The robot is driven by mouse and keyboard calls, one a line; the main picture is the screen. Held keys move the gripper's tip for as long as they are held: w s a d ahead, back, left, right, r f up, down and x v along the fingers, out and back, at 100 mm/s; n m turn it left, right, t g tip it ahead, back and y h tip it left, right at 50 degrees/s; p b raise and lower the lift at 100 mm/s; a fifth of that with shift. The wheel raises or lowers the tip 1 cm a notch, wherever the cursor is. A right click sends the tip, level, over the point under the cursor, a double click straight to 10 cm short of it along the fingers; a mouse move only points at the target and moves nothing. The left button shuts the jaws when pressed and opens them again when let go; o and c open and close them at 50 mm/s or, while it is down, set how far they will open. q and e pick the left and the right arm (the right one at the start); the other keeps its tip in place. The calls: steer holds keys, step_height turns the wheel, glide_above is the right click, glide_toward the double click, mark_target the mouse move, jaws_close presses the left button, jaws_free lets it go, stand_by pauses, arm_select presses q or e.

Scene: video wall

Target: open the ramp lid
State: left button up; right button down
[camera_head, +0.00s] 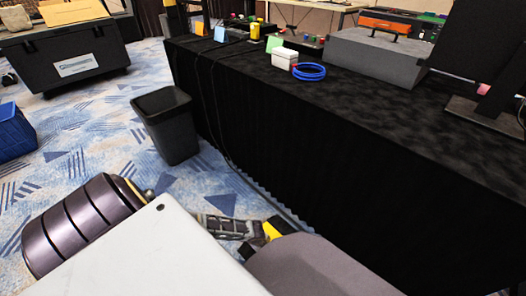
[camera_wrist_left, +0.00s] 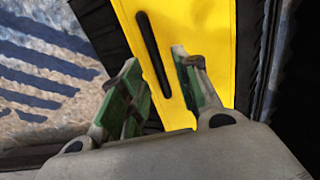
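The ramp lid (camera_wrist_left: 205,30) is a bright yellow strip with a long dark slot (camera_wrist_left: 153,50), seen close up in the left wrist view. It looks shut, lying between black ribbed edges. In the head view, a yellow part of it (camera_head: 271,231) shows on the floor beside the black ramp piece (camera_head: 228,226); my own body hides much of it. My left gripper (camera_wrist_left: 157,60) is open, its two green-padded fingers apart over the lid near the slot's lower end. Nothing is visibly held, and I cannot tell whether the fingertips touch the lid. My right gripper is not in view.
A black-draped table (camera_head: 330,130) stands along the right, close to the ramp. A black bin (camera_head: 168,125) stands on the blue patterned carpet (camera_head: 90,130). A blue crate (camera_head: 14,132) and a black case (camera_head: 70,60) are at left. Carpet between them is clear.

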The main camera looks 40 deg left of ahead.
arm_select(q)
steer(key=shift+f, duration=0.2)
steer(key=shift+c, duration=0.5)
jaws_close()
